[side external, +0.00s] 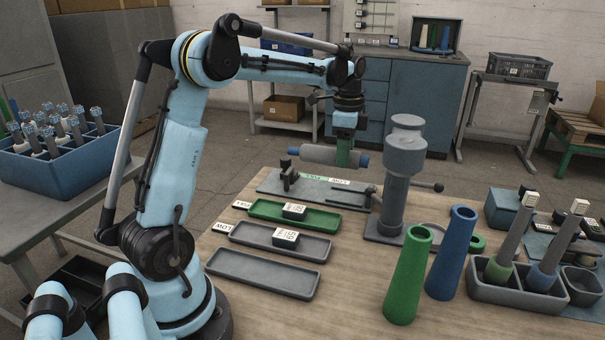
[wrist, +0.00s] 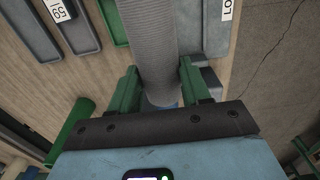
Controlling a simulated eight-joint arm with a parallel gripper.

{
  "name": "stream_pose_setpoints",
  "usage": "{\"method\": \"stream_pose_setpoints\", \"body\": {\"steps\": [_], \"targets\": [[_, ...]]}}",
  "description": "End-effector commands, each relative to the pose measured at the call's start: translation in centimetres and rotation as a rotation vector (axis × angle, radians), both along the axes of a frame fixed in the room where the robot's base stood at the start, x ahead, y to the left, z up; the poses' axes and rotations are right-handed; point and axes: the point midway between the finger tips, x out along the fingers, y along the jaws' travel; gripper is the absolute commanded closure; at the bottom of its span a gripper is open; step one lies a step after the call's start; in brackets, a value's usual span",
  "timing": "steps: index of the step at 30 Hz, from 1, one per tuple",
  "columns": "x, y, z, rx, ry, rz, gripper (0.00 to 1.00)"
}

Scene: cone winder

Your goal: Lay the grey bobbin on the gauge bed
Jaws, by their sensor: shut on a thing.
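The grey bobbin (side external: 318,154) is held level, with a blue end showing at its right. My gripper (side external: 345,153) has green fingers shut on the bobbin toward its right end. In the wrist view the fingers (wrist: 160,88) stand on both sides of the ribbed grey bobbin (wrist: 155,42). The gauge bed (side external: 268,184) is a flat grey plate with a small dark stand at its left and LOW and green labels on it. The bobbin is over the bed and appears to be a little above it; my fingers hide part of the bed behind.
Green (side external: 265,212) and grey trays (side external: 245,271) lie in front of the bed. A grey post with a handle (side external: 397,180) stands close right of the bobbin. Green (side external: 408,275) and blue cones (side external: 452,252) stand front right. A blue crate (side external: 70,172) of bobbins is at left.

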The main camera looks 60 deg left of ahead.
Motion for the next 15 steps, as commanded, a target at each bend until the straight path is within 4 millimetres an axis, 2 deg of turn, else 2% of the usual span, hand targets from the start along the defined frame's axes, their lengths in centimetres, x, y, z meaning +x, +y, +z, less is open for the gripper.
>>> {"method": "stream_pose_setpoints", "body": {"steps": [6, 15], "targets": [[2.7, 2.9, -2.1, 0.000, 0.000, 0.001, 0.87], [3.7, 4.2, -3.5, 0.000, 0.000, 0.000, 0.87]]}}
